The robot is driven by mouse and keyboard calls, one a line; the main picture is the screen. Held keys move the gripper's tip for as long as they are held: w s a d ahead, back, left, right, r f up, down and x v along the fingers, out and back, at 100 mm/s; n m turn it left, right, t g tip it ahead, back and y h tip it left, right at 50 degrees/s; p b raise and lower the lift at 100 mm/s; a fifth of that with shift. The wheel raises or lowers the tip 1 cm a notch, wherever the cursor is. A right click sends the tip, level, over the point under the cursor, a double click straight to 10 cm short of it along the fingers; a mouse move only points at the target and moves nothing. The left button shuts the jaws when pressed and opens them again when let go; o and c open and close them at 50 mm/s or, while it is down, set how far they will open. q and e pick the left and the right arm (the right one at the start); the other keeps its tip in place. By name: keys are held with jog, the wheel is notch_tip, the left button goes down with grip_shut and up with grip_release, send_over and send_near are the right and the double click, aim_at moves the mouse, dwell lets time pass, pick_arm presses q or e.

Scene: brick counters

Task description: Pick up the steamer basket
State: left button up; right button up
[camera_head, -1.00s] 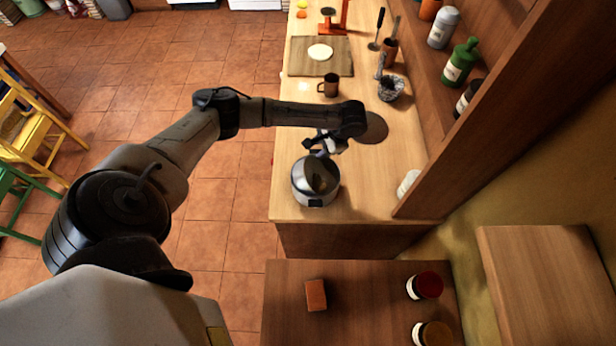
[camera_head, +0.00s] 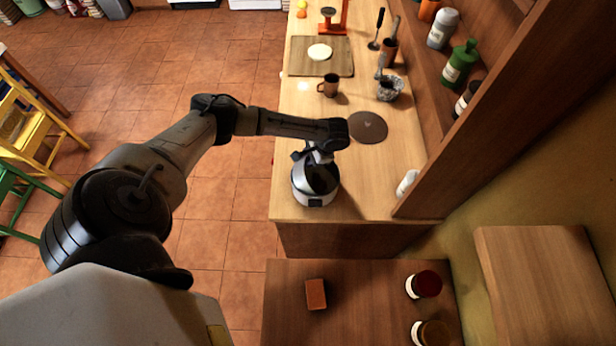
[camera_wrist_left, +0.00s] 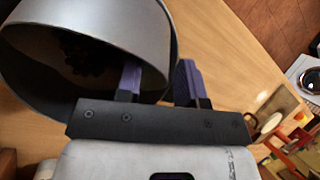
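The steamer basket (camera_head: 316,199) looks like a round silvery metal pot with an open top. It stands at the near end of the wooden counter. My left gripper (camera_head: 311,157) is at its rim on the far side and hides part of the opening. In the left wrist view the basket (camera_wrist_left: 112,18) fills the upper left, with a dark interior and small dark holes. The two purple fingers of my left gripper (camera_wrist_left: 160,72) are apart, one inside the basket and one outside, with the wall between them. My right gripper is not in view.
A brown round disc (camera_head: 368,127) lies behind the basket. A mug (camera_head: 328,86), a patterned bowl (camera_head: 390,89) and a board (camera_head: 306,57) with a pale disc are farther back. A tall wooden shelf (camera_head: 497,110) borders the counter's right side.

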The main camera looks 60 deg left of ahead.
pick_arm(q)
grip_shut()
dwell(0.6)
